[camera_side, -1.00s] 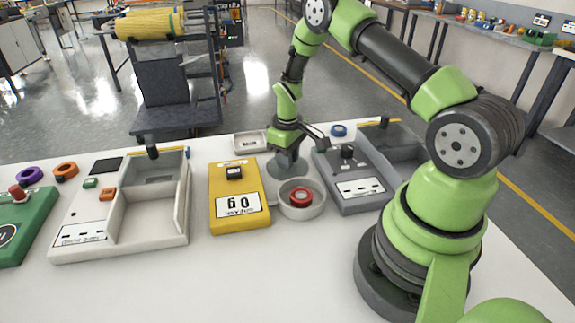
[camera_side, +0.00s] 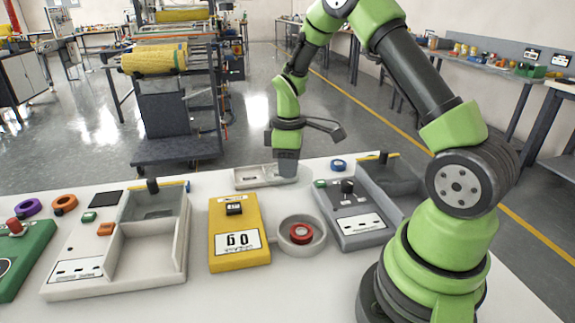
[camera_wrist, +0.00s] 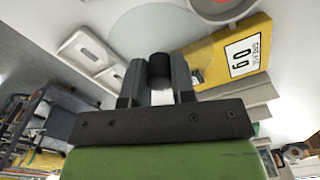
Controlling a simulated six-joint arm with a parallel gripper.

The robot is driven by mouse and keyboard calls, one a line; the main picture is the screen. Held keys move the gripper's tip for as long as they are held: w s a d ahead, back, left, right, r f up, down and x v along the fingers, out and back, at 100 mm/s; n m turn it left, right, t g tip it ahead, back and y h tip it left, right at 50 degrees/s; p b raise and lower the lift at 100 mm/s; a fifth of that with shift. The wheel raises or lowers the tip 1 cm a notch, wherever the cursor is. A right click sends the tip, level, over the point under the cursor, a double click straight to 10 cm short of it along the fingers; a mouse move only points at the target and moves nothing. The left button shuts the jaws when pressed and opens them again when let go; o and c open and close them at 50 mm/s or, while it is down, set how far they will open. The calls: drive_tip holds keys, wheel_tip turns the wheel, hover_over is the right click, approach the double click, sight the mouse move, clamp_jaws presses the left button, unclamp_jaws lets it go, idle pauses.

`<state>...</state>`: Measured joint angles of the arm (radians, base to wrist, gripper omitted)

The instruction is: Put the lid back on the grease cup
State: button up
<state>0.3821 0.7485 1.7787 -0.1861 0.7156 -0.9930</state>
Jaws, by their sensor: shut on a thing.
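The grease cup (camera_side: 318,244) is a pale round cup with a red ring (camera_side: 301,233) inside and an open top, right of the yellow box. It also shows at the top right of the wrist view (camera_wrist: 200,8). My gripper (camera_side: 287,165) is raised behind and slightly left of the cup, in front of a pale tray in the side view. In the wrist view my gripper (camera_wrist: 159,85) is shut on the dark knob (camera_wrist: 160,68) of the lid, a pale grey disc (camera_wrist: 150,30). The lid is hard to make out in the side view.
The yellow box (camera_side: 233,256) stands left of the cup and a grey box (camera_side: 352,230) stands right of it. The pale tray (camera_side: 245,181) lies at the back edge. A large compartment tray (camera_side: 130,283) is at left. The white table in front of the cup is clear.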

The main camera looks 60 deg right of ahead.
drive_tip(key=s+a+n, duration=0.6)
drive_tip(key=s+n, duration=0.1)
drive_tip(key=n, duration=0.6)
drive_tip(key=shift+a+f, duration=0.15)
drive_tip(key=shift+f, duration=3.05)
drive_tip(key=shift+f, duration=0.15)
drive_tip(key=o, duration=1.5)
drive_tip(key=shift+c, duration=0.2)
wheel_tip(320, 180, up, 7)
